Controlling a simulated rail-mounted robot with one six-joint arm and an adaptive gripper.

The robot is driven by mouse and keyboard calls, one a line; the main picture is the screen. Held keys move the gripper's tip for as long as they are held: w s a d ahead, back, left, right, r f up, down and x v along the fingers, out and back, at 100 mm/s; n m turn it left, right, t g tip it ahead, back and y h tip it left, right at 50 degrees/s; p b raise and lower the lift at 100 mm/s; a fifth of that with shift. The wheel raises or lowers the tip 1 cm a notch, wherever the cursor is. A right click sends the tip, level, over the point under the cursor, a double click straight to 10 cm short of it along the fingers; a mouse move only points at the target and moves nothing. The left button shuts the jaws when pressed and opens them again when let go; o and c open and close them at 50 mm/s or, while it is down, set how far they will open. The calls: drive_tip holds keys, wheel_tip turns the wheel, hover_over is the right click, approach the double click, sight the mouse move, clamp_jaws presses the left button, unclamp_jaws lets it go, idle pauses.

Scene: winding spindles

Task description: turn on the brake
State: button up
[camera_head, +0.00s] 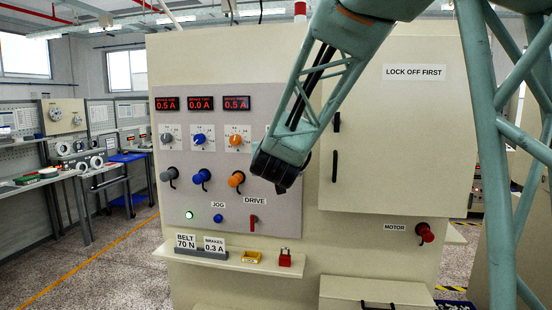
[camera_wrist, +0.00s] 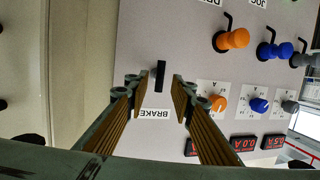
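The brake switch, a short black lever (camera_wrist: 159,76), stands out from the grey panel in the wrist view, beside an upside-down BRAKE label (camera_wrist: 154,114). My gripper (camera_wrist: 154,84) is open, with one finger on each side of the lever. Gaps show between the lever and both fingers; I cannot tell how far the tips are from the panel. In the head view my gripper (camera_head: 282,176) is at the right side of the control panel (camera_head: 285,215) and hides the brake switch.
Grey, blue and orange knobs (camera_head: 237,180) with black cranks are left of my gripper. Red displays (camera_head: 201,103) read 0.5, 0.0 and 0.5 A. A red DRIVE switch (camera_head: 253,221) sits below. A cabinet door (camera_head: 400,150) is at right. A shelf (camera_head: 225,262) holds a red padlock (camera_head: 285,258).

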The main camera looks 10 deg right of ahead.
drive_tip(key=shift+v, duration=2.8)
drive_tip(key=s+a+f+n+g+y, duration=0.1)
drive_tip(key=s+a+f+g+y, duration=0.15)
drive_tip(key=s, duration=0.95)
drive_tip(key=s+a+f+n+g+y, duration=0.2)
drive_tip(key=s+f+g, duration=0.1)
drive_tip(key=s, duration=0.9)
drive_tip(key=s+d+f+g, duration=0.2)
drive_tip(key=s+f, duration=0.1)
drive_tip(key=s, duration=0.7)
drive_tip(key=s+d+f+g+h, duration=0.1)
drive_tip(key=s+d+f+g, duration=0.1)
drive_tip(key=s, duration=0.8)
drive_tip(key=s+d+f+g, duration=0.2)
drive_tip(key=s+f, duration=0.2)
drive_tip(key=s, duration=0.6)
drive_tip(key=shift+s+d+f, duration=0.2)
drive_tip(key=shift+d, duration=0.15)
